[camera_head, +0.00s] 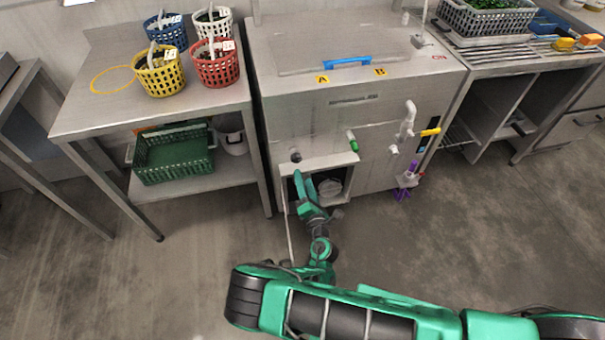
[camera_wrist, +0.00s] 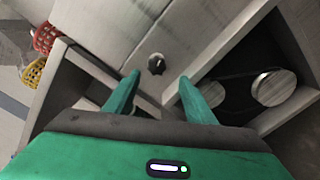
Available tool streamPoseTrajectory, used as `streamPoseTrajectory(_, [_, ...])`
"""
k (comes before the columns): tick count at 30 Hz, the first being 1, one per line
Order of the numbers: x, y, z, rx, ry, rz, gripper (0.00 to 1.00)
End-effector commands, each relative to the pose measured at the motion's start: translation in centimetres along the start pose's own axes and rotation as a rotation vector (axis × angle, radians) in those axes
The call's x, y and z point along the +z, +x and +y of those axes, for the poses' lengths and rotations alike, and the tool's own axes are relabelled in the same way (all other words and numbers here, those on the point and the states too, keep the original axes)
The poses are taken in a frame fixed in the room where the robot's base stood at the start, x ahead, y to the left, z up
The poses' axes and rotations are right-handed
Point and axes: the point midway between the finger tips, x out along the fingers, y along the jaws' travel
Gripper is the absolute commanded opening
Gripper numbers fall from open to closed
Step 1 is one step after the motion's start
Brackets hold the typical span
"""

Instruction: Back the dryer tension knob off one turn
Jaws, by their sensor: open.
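A small black knob (camera_wrist: 156,64) with a pale mark sits on the steel machine front, in the wrist view just beyond and between my fingertips. In the head view a dark knob (camera_head: 296,156) shows at the upper left of the opening in the machine's front. My gripper (camera_head: 302,180) is at that opening, below the knob. In the wrist view my gripper (camera_wrist: 160,80) has its two green fingers apart, with nothing between them. The knob looks clear of both fingers; the exact gap cannot be told.
The open bay holds round metal pulleys (camera_wrist: 272,87) and a dark belt, right of the fingers in the wrist view. A green handle (camera_head: 353,142), a white pipe (camera_head: 407,120) and a purple fitting (camera_head: 407,178) stick out rightward. A steel table (camera_head: 110,118) with baskets stands left.

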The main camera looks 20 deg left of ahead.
Motion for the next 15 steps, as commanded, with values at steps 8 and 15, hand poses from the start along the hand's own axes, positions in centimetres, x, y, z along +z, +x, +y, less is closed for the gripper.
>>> streamPoseTrajectory(8, [0.0,-0.5,0.0,0.000,0.001,0.000,0.50])
streamPoseTrajectory(15, [1.0,-0.1,0.2,-0.010,0.015,-0.026,0.50])
